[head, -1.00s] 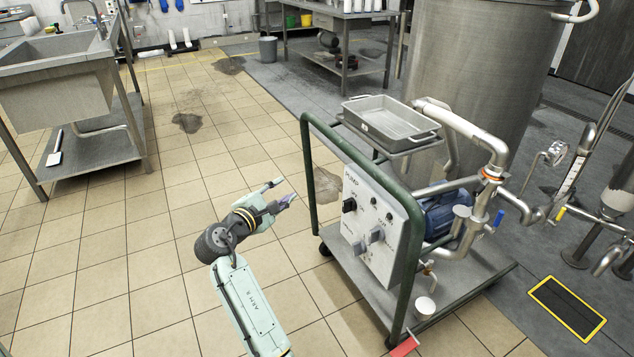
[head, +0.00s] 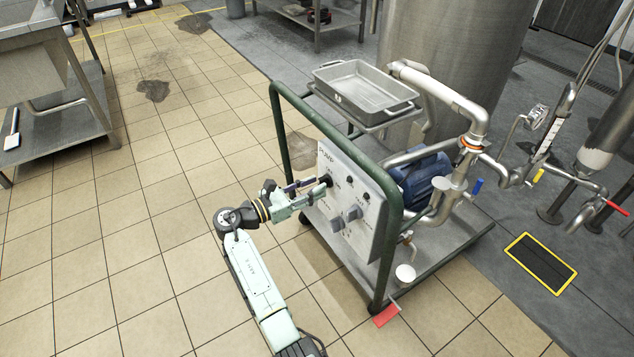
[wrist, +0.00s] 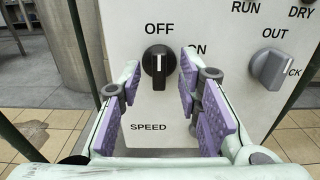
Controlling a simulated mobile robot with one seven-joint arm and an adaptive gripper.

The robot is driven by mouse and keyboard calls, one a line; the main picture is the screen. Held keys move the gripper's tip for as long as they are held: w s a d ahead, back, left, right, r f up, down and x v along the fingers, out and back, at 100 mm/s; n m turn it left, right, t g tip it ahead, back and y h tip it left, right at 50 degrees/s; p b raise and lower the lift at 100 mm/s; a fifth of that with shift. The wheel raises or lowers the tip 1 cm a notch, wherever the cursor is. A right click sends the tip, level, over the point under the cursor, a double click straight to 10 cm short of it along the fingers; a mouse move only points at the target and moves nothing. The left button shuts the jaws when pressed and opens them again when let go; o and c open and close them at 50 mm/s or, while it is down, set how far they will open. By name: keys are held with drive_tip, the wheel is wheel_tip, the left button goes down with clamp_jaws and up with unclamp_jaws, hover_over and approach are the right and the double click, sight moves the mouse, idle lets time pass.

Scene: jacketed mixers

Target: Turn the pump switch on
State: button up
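The pump switch is a black knob (wrist: 158,62) on the white pump panel (wrist: 215,25), fully in sight in the wrist view. Its white mark is upright, towards the printed OFF; ON is printed at its upper right. In the head view the panel (head: 362,237) faces left on the cart, and the knob is partly hidden by my fingers. My gripper (head: 318,186) is close in front of the panel at the knob. In the wrist view my gripper (wrist: 160,80) is open, with purple-padded fingers left and right of the knob. Contact with the knob does not show.
A grey knob (wrist: 270,68) sits to the right of the switch. The cart's green rail (head: 278,125) frames the panel. A steel tray (head: 362,92) and a blue motor (head: 421,175) are on the cart. Open tiled floor (head: 110,255) lies to the left.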

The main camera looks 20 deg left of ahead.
drive_tip(key=shift+x, duration=0.95)
drive_tip(key=shift+c, duration=0.2)
clamp_jaws()
